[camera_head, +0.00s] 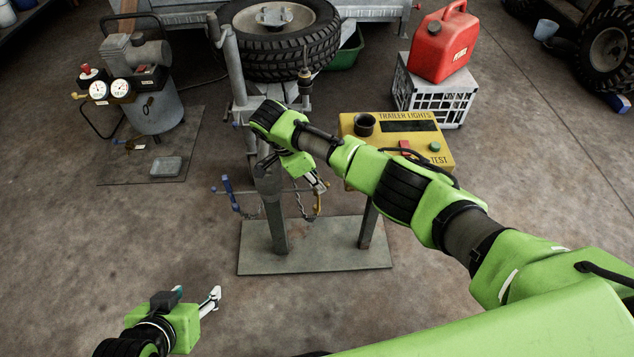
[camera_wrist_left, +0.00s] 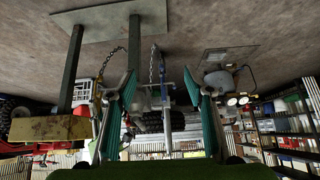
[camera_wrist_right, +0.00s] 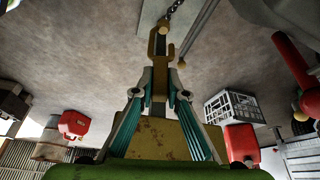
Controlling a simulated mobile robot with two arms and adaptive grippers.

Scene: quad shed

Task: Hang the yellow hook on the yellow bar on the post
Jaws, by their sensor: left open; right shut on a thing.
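The yellow hook (camera_head: 317,206) is held by my right gripper (camera_head: 318,187), just right of the post stand. In the right wrist view, the shut fingers (camera_wrist_right: 159,92) grip the hook's shank, and its upper part (camera_wrist_right: 157,45) shows beyond the fingertips. A chain (camera_wrist_right: 176,10) runs from the hook's end. The grey post (camera_head: 274,215) stands on a steel plate, with a thin crossbar; my right arm partly covers it. I cannot clearly pick out the yellow bar. My left gripper (camera_head: 197,296) is open and empty, low at the front left, apart from the stand.
The yellow trailer lights box (camera_head: 430,148) stands right behind my right arm. The base plate (camera_head: 310,257) lies on the floor. A compressor (camera_head: 150,105) is at left, a crate (camera_head: 435,95) at right.

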